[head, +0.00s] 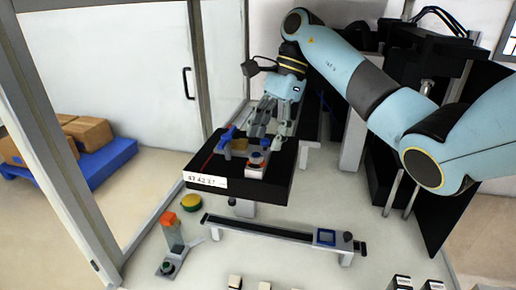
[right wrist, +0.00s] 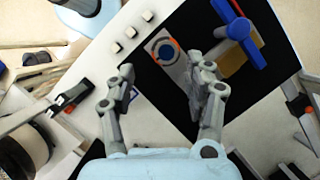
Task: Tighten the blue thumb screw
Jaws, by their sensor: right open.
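The blue thumb screw (head: 226,136), a round head with long wings, stands beside a tan block on the black plate (head: 271,184). It also shows at the upper right of the right wrist view (right wrist: 239,29). My right gripper (head: 268,133) is open and empty above the plate, to the right of the screw. In the right wrist view my open fingers (right wrist: 167,76) are apart, with the screw beyond the right finger and not between them. I see no contact with it. My left gripper is out of view.
A grey block with a round blue-and-orange part (right wrist: 165,51) lies on the plate near my fingers. Small pale cubes lie on the bench.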

